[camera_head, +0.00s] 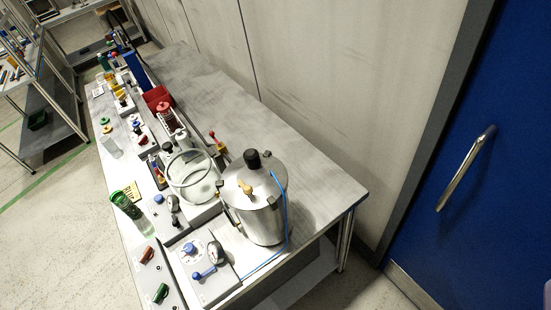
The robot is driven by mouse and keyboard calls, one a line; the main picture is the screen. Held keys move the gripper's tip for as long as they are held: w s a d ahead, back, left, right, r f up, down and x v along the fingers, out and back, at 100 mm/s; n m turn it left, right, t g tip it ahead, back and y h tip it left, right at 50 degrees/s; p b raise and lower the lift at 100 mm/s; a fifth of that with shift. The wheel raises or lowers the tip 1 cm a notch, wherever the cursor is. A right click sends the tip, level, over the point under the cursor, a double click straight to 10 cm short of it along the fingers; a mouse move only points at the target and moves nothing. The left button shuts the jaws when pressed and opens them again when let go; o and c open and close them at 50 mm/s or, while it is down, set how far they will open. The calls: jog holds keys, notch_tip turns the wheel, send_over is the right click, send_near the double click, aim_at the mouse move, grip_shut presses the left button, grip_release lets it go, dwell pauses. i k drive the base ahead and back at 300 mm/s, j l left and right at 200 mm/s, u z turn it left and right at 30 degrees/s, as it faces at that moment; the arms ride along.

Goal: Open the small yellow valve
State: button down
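A steel drum (262,215) with a black knob (252,159) on its lid stands upright at the near right end of the bench. A small yellow-brass valve (246,188) sits on the front part of the lid. Whether it is open or shut cannot be told at this size. A thin blue hose (284,204) runs from the lid down the drum's right side to the bench. My gripper is not in view, and nothing touches the drum or the valve.
The long bench (230,92) has several gauges, a glass vessel (191,177) and a green-topped glass (127,205) left of the drum. The bench top behind the drum is clear. A wall and a blue door (470,240) with a handle (466,168) are at right. Shelving (50,135) stands at left.

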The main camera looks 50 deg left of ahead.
aim_at(247, 189)
jog(key=i+j+u, duration=0.1)
jog(key=i, duration=0.35)
jog(key=i+j+u, duration=0.1)
jog(key=i+j, duration=0.2)
jog(key=i, duration=0.2)
